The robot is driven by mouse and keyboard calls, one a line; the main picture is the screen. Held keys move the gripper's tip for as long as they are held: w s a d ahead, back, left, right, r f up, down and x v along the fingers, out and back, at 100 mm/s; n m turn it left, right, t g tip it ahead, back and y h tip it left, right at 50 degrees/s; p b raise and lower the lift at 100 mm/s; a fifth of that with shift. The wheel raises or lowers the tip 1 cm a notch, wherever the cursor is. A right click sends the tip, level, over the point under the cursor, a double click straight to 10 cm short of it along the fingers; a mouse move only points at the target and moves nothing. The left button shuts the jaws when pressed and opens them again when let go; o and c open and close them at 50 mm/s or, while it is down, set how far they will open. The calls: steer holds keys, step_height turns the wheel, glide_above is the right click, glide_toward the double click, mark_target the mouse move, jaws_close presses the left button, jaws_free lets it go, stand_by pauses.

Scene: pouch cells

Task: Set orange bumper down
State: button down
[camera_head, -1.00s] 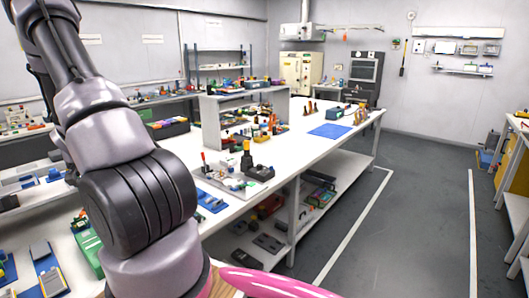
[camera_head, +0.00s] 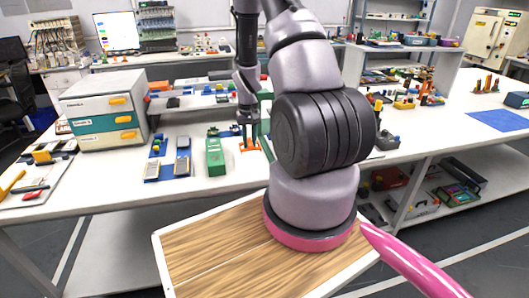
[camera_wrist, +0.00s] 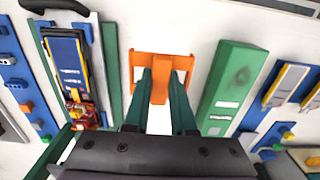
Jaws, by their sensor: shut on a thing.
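The orange bumper (camera_wrist: 160,88) is an H-like orange piece. In the wrist view it sits between the two green fingers of my gripper (camera_wrist: 161,76), which is shut on its middle bar. In the head view the bumper (camera_head: 249,146) shows small and low, below my gripper (camera_head: 250,134), over the white table (camera_head: 215,188) just right of a green box. My arm partly hides that area. I cannot tell whether the bumper touches the table top.
The green box (camera_wrist: 232,88) lies close on the bumper's right in the wrist view. A blue device on a green board (camera_wrist: 72,65) lies to its left. In the head view, blue trays (camera_head: 182,158) and a drawer cabinet (camera_head: 104,112) stand further left. White table surface shows around the bumper.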

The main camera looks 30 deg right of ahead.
mark_target(250, 165)
steer(key=shift+f, duration=3.55)
steer(key=shift+f, duration=0.1)
steer(key=c, duration=0.8)
jaws_free()
steer(key=shift+o, duration=0.2)
